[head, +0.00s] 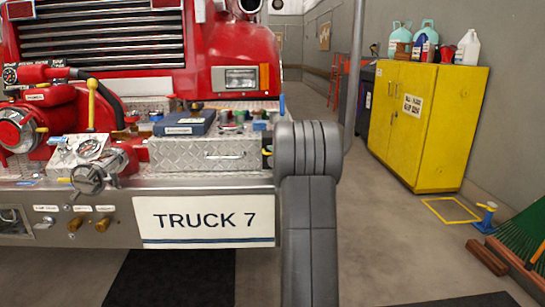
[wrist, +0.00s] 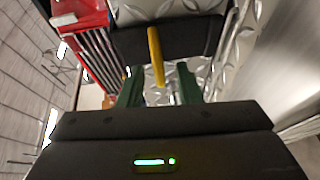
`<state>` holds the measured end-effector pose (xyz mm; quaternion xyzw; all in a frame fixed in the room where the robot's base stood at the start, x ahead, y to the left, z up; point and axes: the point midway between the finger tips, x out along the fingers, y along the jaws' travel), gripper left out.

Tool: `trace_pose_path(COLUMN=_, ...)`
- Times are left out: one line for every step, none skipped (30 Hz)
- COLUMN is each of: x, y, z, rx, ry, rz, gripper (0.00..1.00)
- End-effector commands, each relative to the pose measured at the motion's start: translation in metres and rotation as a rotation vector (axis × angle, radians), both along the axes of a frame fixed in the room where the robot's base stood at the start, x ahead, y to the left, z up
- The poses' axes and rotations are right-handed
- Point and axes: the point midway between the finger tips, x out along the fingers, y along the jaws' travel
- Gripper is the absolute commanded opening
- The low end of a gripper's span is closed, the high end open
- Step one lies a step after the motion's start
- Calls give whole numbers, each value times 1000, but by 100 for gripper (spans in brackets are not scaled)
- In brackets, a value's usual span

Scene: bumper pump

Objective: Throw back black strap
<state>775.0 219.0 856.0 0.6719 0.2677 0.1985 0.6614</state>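In the wrist view a broad black band (wrist: 200,38), which looks like the black strap, lies across bright diamond-plate metal. A yellow tab or handle (wrist: 155,55) runs from it toward my gripper. My gripper (wrist: 160,75) has two green fingers, spread apart, one on each side of the yellow piece. Gaps show between the piece and both fingers, so the gripper looks open and empty. How near the fingers are to the piece in depth I cannot tell. In the head view my grey arm stands in front of the bumper's right end, and I cannot make out the gripper or strap there.
The truck's diamond-plate box (head: 205,155) sits on the bumper, with a blue case (head: 185,123) and small items on top. A red pump (head: 60,115) with a yellow lever (head: 91,100) is at left. A yellow cabinet (head: 425,125) stands right; floor before it is mostly clear.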

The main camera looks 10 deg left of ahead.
Motion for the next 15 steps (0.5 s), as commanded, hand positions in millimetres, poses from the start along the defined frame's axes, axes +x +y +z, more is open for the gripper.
trace_pose_path(x=0, y=0, z=0, rx=0, ry=0, rz=0, gripper=31)
trace_pose_path(x=0, y=0, z=0, rx=0, ry=0, rz=0, gripper=31)
trace_pose_path(x=0, y=0, z=0, rx=0, ry=0, rz=0, gripper=31)
trace_pose_path(x=0, y=0, z=0, rx=0, ry=0, rz=0, gripper=29)
trace_pose_path(x=0, y=0, z=0, rx=0, ry=0, rz=0, gripper=24)
trace_pose_path(x=0, y=0, z=0, rx=0, ry=0, rz=0, gripper=16)
trace_pose_path(x=0, y=0, z=0, rx=0, ry=0, rz=0, gripper=10)
trace_pose_path(x=0, y=0, z=0, rx=0, ry=0, rz=0, gripper=4)
trace_pose_path(x=0, y=0, z=0, rx=0, ry=0, rz=0, gripper=0)
trace_pose_path(x=0, y=0, z=0, rx=0, ry=0, rz=0, gripper=0)
trace_pose_path(x=0, y=0, z=0, rx=0, ry=0, rz=0, gripper=0)
trace_pose_path(x=0, y=0, z=0, rx=0, ry=0, rz=0, gripper=0)
trace_pose_path(x=0, y=0, z=0, rx=0, ry=0, rz=0, gripper=0)
trace_pose_path(x=0, y=0, z=0, rx=0, ry=0, rz=0, gripper=0)
trace_pose_path(x=0, y=0, z=0, rx=0, ry=1, rz=0, gripper=0)
